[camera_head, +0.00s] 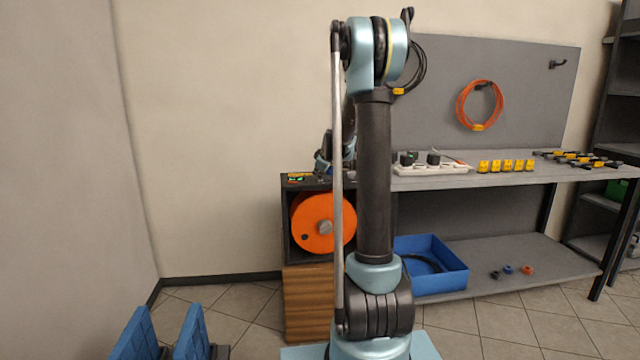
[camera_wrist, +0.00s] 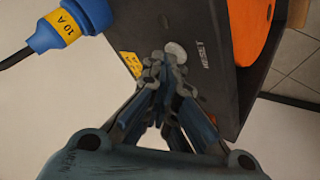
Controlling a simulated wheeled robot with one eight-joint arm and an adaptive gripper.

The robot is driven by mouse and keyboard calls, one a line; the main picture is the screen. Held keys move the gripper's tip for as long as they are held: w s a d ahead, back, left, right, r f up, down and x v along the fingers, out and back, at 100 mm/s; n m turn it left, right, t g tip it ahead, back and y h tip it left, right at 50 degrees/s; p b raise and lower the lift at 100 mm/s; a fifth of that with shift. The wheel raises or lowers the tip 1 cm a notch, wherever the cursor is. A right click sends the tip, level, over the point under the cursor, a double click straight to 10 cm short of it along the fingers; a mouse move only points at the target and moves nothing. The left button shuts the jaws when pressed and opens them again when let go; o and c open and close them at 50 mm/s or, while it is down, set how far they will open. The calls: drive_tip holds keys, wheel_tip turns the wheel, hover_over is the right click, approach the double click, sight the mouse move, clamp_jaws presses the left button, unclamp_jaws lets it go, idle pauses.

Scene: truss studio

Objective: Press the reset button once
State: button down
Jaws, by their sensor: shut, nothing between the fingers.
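In the wrist view a round pale grey button (camera_wrist: 177,50) sits on the dark face of a box (camera_wrist: 205,88), beside white lettering that looks like "RESET". My gripper (camera_wrist: 165,66) is shut and empty, its tips right at the button's edge and partly covering it. I cannot tell whether they touch it or whether it is pressed in. In the head view the box is the black housing (camera_head: 287,225) around an orange reel (camera_head: 312,225). My arm hides much of its top there, and the button does not show.
A blue plug (camera_wrist: 80,22) with a yellow "10 A" tag and black cable is close to my gripper. To the right, the bench (camera_head: 500,180) holds a white power strip (camera_head: 425,170) and several yellow blocks (camera_head: 505,166). A blue bin (camera_head: 445,280) is on the lower shelf.

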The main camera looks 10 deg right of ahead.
sight(318, 180)
drive_tip(key=shift+r, duration=0.85)
drive_tip(key=shift+r, duration=2.55)
